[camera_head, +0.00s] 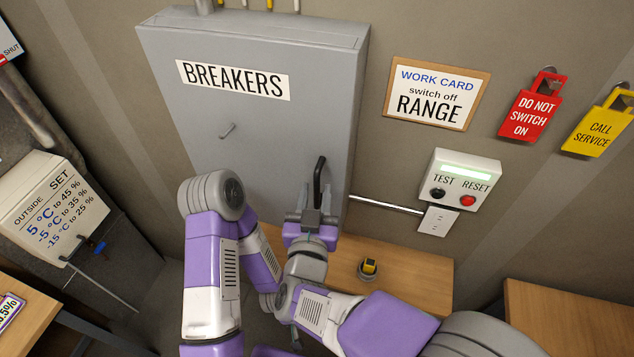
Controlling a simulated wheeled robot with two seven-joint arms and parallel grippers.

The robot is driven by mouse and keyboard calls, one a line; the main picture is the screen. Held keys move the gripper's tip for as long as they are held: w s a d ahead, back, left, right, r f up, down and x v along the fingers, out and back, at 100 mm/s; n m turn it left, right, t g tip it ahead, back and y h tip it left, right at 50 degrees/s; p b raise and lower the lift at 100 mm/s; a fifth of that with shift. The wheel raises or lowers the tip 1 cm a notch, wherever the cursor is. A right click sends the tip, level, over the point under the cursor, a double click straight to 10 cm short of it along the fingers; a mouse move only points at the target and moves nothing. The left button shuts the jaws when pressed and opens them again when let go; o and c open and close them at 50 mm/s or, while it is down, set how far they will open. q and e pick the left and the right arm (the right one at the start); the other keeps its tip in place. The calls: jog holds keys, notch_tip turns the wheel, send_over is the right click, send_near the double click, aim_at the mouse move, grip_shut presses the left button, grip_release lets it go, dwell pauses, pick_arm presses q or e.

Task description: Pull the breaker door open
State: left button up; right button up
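The grey breaker box (250,125) hangs on the wall with its door shut, as far as I can see. A white BREAKERS label (233,80) is on the door. A black upright handle (319,172) is near the door's right edge. My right gripper (314,192) is at the lower part of this handle, pointing up at the door. Its fingers look apart, one on each side of the handle; whether they touch it is unclear. My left arm (212,255) is folded in front of the door's lower left, and its gripper does not show.
A wooden shelf (410,268) below the box carries a small black and yellow item (369,267). To the right are a work card (436,93), a TEST/RESET unit (460,180), a red tag (533,105) and a yellow tag (600,125). A settings box (50,205) is at left.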

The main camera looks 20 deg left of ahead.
jog(key=shift+w+a, duration=0.15)
jog(key=shift+w, duration=0.55)
jog(key=shift+w+a, duration=0.1)
jog(key=shift+w, duration=0.55)
grip_shut()
